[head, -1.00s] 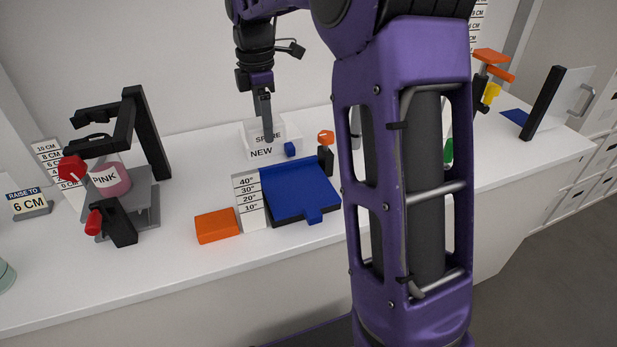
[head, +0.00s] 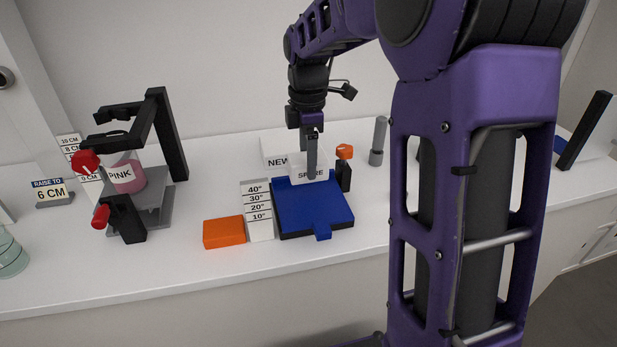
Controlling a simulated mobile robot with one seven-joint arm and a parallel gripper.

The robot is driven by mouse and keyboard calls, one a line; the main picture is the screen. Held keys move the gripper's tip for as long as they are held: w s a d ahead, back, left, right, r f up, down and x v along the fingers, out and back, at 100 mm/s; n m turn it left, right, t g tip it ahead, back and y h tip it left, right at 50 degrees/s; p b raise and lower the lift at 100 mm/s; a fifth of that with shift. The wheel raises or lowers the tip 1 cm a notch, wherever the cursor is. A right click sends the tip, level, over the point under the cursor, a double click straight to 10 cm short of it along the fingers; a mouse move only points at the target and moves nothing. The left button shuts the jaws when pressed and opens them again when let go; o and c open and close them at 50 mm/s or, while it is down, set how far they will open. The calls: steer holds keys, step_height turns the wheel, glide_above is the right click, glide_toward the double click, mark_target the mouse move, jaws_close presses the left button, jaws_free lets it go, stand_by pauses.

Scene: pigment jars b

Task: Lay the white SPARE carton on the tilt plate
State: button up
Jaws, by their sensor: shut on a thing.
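The white SPARE carton (head: 297,168) is in the head view, at the back edge of the blue tilt plate (head: 311,212). My gripper (head: 312,172) points down and is shut on the carton, with one dark finger in front of its label. The carton looks upright and overlaps the plate's far edge in the picture. I cannot tell whether it touches the plate. The plate has a small tab at its front, and a white angle scale (head: 257,212) stands at its left.
A white NEW carton (head: 275,150) stands behind the plate. An orange block (head: 224,232) lies left of the scale. An orange-topped black post (head: 344,168) stands close at the plate's right. A black frame with a PINK jar (head: 125,175) is at left. The front counter strip is clear.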

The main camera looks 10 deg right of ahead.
step_height(320, 180, down, 4)
steer(key=shift+f, duration=0.1)
steer(key=shift+f+b, duration=0.2)
steer(key=shift+b, duration=0.15)
steer(key=o, duration=1.3)
steer(key=shift+o, duration=0.2)
step_height(320, 180, up, 12)
steer(key=shift+r+p, duration=0.2)
steer(key=shift+p, duration=0.95)
